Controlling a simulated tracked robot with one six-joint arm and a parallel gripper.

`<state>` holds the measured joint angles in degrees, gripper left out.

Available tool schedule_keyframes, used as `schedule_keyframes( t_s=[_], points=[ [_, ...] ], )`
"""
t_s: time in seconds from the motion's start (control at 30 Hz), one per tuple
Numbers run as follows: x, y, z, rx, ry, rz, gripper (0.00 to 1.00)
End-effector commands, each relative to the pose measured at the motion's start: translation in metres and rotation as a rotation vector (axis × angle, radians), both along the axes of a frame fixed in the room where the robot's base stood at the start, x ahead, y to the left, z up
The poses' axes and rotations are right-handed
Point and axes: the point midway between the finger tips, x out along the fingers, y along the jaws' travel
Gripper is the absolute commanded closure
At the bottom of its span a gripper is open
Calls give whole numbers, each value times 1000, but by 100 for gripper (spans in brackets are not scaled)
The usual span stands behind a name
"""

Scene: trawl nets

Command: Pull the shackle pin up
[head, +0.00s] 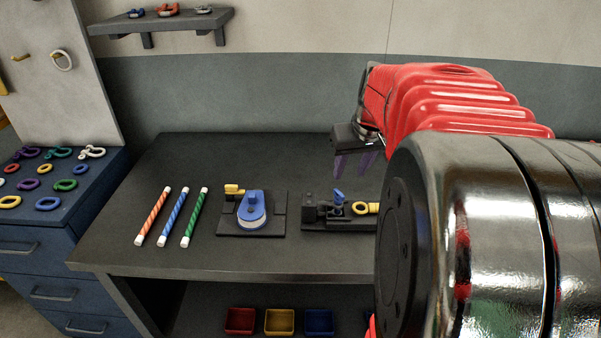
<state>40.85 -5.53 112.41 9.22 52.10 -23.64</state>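A dark fixture (312,212) lies on the dark workbench and holds a small blue upright piece (338,197), which looks like the shackle pin. A yellow ring (361,208) lies at its right. Left of it, a dark plate (276,222) carries a blue rounded part (250,207) with a pale rim and a yellow block (234,190). My gripper (353,170) points down with two purple fingers apart and nothing seen between them. It appears above and behind the blue upright piece, not touching it. My arm hides the fixture's right end.
Orange, blue and green striped rods (173,216) lie left on the bench (130,253). Red, yellow and blue bins (279,322) stand on the lower shelf. A blue cabinet (40,262) with rings and shackles stands left. A wall shelf (165,23) holds shackles.

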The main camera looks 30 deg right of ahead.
Motion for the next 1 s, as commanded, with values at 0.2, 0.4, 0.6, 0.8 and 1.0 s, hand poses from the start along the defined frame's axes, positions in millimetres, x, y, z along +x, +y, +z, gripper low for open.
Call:
schedule_keyframes(
  t_s=[0.2, 0.4, 0.6, 0.8, 1.0],
  points=[
    [7, -2, -21, 3, 2, 1, 62],
    [18, -7, -49, 4, 4, 0, 62],
    [29, -11, -78, 3, 4, -1, 62],
    [39, -15, -104, 3, 3, -1, 62],
    [46, -18, -121, 2, 1, -1, 62]
  ],
)
